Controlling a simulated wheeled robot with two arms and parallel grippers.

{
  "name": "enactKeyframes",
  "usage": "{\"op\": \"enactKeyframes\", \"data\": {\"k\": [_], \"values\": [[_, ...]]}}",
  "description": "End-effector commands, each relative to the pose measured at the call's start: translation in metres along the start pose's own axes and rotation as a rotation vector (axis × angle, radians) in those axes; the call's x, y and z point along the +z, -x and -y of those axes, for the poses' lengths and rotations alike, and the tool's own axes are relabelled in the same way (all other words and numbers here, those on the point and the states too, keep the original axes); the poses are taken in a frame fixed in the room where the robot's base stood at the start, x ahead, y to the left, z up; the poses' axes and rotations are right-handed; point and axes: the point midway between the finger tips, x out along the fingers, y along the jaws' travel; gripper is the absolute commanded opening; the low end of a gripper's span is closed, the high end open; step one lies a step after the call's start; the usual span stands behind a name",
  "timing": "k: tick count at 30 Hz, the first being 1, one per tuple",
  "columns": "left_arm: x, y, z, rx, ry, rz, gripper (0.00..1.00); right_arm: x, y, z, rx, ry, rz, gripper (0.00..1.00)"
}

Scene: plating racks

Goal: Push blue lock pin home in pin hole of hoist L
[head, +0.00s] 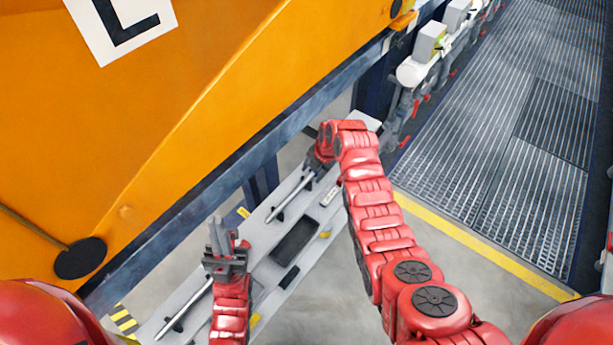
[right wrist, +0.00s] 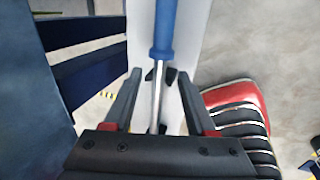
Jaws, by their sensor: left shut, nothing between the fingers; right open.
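The orange hoist (head: 220,80) with a white "L" plate (head: 122,22) fills the upper left of the head view. A black round disc (head: 80,258) sits near its lower edge; I cannot tell whether this is the pin hole. A blue-handled piece with a bright metal shaft (right wrist: 163,25) shows in the right wrist view; I cannot tell whether it is the lock pin. My right gripper (right wrist: 160,85) is open, with the shaft between its spread fingers. My left gripper (head: 218,228) is shut and empty, pointing up in front of the shelf.
A narrow light-grey shelf (head: 262,232) runs below the hoist. Metal-shafted tools (head: 290,195) (head: 185,308) and a dark tray (head: 295,241) lie on it. A metal grating (head: 500,150) with a yellow edge line lies to the right. White machinery (head: 415,70) stands farther back.

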Motion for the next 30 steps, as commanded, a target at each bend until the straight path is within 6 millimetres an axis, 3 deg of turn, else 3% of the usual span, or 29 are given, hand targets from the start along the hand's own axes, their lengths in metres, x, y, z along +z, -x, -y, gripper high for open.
{"op": "enactKeyframes", "data": {"k": [9,18,27,30], "values": [[-0.001,-0.009,0.0,0.0,0.0,0.0,0.0,-0.001,-0.02,-0.001,-0.001,0.001,-0.002,0.56],[-0.002,-0.009,0.0,0.0,0.0,0.0,0.0,-0.001,-0.023,0.0,-0.001,0.001,-0.001,0.56],[-0.002,-0.009,0.0,0.0,0.0,0.0,0.0,0.0,-0.023,0.0,0.0,0.001,-0.001,0.04],[-0.002,-0.009,0.0,0.0,0.0,0.0,0.0,0.0,-0.023,0.0,0.0,0.001,-0.001,0.0]]}}
